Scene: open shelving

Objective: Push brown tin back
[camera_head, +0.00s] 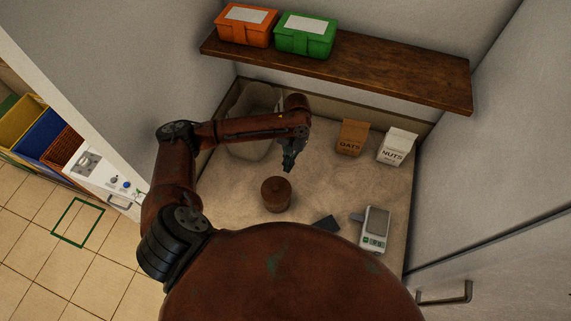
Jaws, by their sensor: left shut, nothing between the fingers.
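The brown tin (276,195) is a short round can with a domed lid. It stands upright on the beige counter (330,185), near the middle. My left gripper (288,167) is shut and empty. It points down just behind the tin, a little to the right of its centre in the picture. The fingertips look apart from the tin, but their exact height above the counter is hard to tell. My left arm reaches in from the left and bends over the counter. My right gripper is not in the view.
A pale bin (252,117) stands at the back left, partly behind my arm. An oats carton (352,138) and a nuts carton (396,148) stand at the back right. A scale (375,228) and a dark flat object (326,224) lie right of the tin. A wooden shelf (385,79) holds orange and green boxes.

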